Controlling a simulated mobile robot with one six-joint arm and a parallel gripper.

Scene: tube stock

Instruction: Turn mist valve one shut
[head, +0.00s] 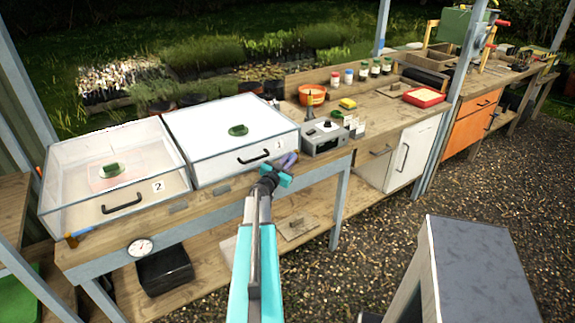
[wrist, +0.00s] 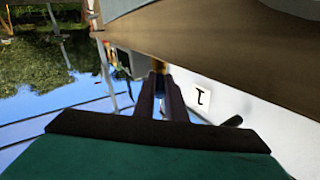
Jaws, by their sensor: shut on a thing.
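Box one (head: 231,135) is a white lidded box with a "1" label and black handle; its label (wrist: 203,97) shows upside down in the wrist view. My gripper (head: 289,160) is at this box's front right corner. In the wrist view its dark fingers (wrist: 159,85) are close together, shut on mist valve one. A similar valve with a blue lever (head: 82,233) sits at the front left corner of box two.
Clear box two (head: 60,194) stands left of box one. A grey device (head: 322,136) with a black knob stands close right of my gripper. The wooden bench edge (head: 215,199) runs below. A gauge (head: 140,247) hangs at the front. A grey-topped block (head: 475,262) stands at right.

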